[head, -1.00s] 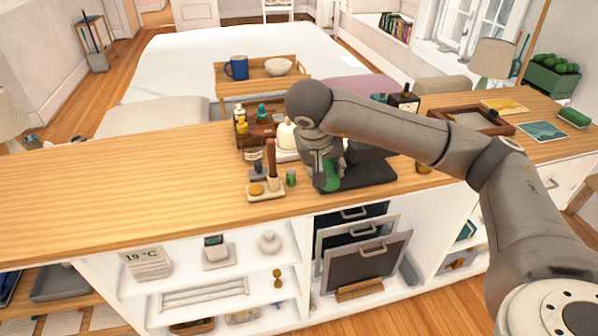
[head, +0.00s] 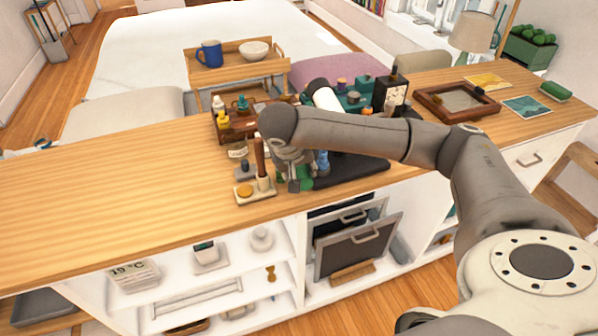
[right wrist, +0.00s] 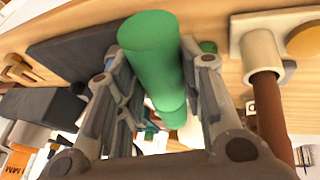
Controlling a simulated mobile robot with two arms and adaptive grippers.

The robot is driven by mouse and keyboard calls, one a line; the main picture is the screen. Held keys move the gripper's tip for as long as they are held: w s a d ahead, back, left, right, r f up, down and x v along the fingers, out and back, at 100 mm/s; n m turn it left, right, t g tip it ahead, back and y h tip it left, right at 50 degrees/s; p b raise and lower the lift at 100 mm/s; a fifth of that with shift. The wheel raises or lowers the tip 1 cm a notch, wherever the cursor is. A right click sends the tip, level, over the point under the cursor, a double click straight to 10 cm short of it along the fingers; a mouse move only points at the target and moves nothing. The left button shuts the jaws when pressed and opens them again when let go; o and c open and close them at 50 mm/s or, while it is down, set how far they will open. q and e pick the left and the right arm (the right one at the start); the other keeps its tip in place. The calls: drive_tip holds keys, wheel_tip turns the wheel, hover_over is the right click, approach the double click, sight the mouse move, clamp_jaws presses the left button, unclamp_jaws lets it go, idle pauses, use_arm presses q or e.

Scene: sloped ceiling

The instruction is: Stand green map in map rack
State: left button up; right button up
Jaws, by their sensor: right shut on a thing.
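The green map is a rolled green cylinder (right wrist: 155,60) held between the fingers of my right gripper (right wrist: 160,110) in the right wrist view. In the head view my right gripper (head: 296,182) hangs low over the counter and mostly hides the map. To its left is a cream stand (head: 243,197) with an upright brown rod and a yellow disc; it also shows in the right wrist view (right wrist: 238,45). I cannot tell for sure whether this stand is the map rack. My left gripper is not in view.
A black slab (head: 350,172) lies right of the gripper. A small green piece (right wrist: 208,47) is close behind the held map. A wooden box of bottles (head: 228,130) stands behind the stand. The counter's left part (head: 110,180) is clear. An oven door (head: 355,250) hangs open below.

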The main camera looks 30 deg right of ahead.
wheel_tip(320, 180, down, 2)
drive_tip(key=shift+s, duration=0.1)
drive_tip(key=shift+f, duration=0.25)
drive_tip(key=o, duration=0.7)
drive_tip(key=shift+c, duration=0.2)
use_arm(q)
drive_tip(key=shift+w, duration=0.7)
use_arm(e)
drive_tip(key=o, duration=0.4)
drive_tip(key=shift+c, duration=0.2)
